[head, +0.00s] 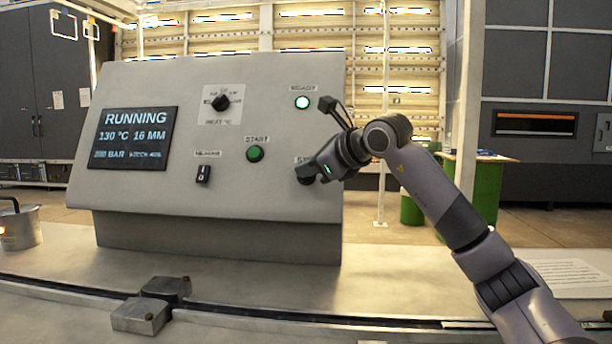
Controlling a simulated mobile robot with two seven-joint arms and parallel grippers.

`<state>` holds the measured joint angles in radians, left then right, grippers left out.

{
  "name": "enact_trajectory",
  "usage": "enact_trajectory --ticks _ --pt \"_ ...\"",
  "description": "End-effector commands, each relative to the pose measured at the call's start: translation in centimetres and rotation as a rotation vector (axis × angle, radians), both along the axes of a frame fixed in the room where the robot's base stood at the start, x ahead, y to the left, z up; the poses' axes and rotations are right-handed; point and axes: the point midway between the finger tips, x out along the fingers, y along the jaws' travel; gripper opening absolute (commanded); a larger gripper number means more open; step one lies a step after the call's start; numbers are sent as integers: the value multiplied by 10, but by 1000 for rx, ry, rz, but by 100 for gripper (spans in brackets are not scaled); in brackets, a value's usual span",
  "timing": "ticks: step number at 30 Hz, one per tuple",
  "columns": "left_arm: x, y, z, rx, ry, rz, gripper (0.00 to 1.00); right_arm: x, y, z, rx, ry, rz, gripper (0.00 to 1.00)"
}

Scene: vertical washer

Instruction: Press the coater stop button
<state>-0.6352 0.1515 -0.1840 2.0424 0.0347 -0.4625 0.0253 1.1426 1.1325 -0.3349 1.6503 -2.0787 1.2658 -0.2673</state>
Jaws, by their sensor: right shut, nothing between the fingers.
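The grey control panel (275,120) stands on the bench with its sloped face toward me. Its screen (136,138) reads RUNNING, 130 °C and 16 MM. The green start button (255,154) sits right of the panel's middle under a START label. My right gripper (304,174) is shut and empty at the panel's lower right, over the spot right of the start button. A label there is mostly covered, and the stop button is hidden behind the gripper. I cannot tell whether the fingers touch it. My left gripper is not in view.
A rotary knob (220,102), a rocker switch (203,174) and a lit indicator lamp (302,102) are also on the panel. A metal pot (19,226) stands at the left. Metal blocks (141,315) sit on the bench rail in front. A paper sheet (572,272) lies at the right.

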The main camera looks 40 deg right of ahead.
Motion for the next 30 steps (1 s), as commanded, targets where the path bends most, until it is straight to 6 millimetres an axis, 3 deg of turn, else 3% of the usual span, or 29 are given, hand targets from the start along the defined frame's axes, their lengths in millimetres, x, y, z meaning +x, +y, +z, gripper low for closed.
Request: enact_trajectory --ticks 30 --pt "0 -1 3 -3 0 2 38 5 -6 -4 0 0 0 0"
